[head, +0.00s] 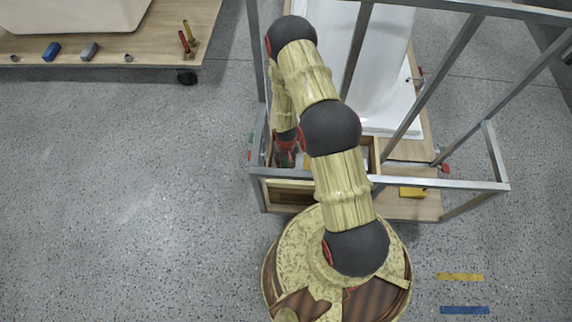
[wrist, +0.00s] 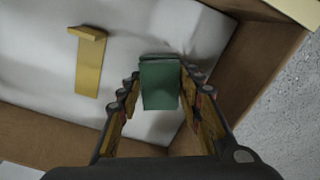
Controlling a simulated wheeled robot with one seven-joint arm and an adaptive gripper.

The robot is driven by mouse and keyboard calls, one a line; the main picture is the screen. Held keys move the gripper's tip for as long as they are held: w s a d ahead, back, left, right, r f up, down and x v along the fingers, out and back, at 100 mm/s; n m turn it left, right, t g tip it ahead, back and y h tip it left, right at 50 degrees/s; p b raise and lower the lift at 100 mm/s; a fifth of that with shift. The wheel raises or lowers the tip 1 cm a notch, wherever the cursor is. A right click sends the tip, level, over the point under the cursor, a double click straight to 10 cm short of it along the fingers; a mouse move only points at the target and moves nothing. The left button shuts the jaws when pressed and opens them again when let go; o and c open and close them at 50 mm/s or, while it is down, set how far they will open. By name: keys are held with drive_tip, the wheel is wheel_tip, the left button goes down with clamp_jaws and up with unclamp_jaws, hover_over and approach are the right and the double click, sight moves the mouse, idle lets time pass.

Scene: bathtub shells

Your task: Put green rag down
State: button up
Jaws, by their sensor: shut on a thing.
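The green rag (wrist: 159,84) looks like a small dark green block in the wrist view. It sits between the two fingers of my gripper (wrist: 158,98), which is shut on it. Below it is a white surface (wrist: 40,60) inside a wooden box (wrist: 250,85). I cannot tell whether the rag touches that surface. In the head view my gripper (head: 285,152) is low, inside or just above the wooden box (head: 290,192), and my arm hides much of the box. I cannot make out the rag there.
A yellow piece (wrist: 90,68) lies on the white surface, left of the rag. Metal frame bars (head: 470,182) surround the box and a white tub (head: 385,75). A wooden cart (head: 120,45) with small tools stands at the upper left. The grey floor between is clear.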

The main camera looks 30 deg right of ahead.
drive_tip(key=shift+f, duration=0.3)
drive_tip(key=o, duration=1.1)
drive_tip(key=shift+s+f, duration=0.1)
wheel_tip(320, 180, up, 13)
drive_tip(key=p, duration=0.9)
wheel_tip(320, 180, up, 37)
drive_tip(key=t, duration=0.3)
hover_over(286, 163)
drive_tip(key=w+a, duration=0.3)
drive_tip(key=w, duration=0.1)
drive_tip(key=s+a+r+n+t, duration=0.1)
drive_tip(key=s+a+r, duration=0.1)
drive_tip(key=s+r, duration=0.35)
drive_tip(key=s+a+r, duration=0.1)
drive_tip(key=s+r, duration=0.1)
drive_tip(key=r, duration=0.7)
drive_tip(key=s+a+r, duration=0.1)
drive_tip(key=s+r, duration=0.3)
drive_tip(key=s, duration=0.3)
drive_tip(key=s+a+r+n+t, duration=0.1)
drive_tip(key=s+a+r, duration=0.1)
drive_tip(key=s+r, duration=0.2)
drive_tip(key=s, duration=0.3)
drive_tip(key=shift+a+r+t, duration=0.25)
drive_tip(key=shift+a+t, duration=0.05)
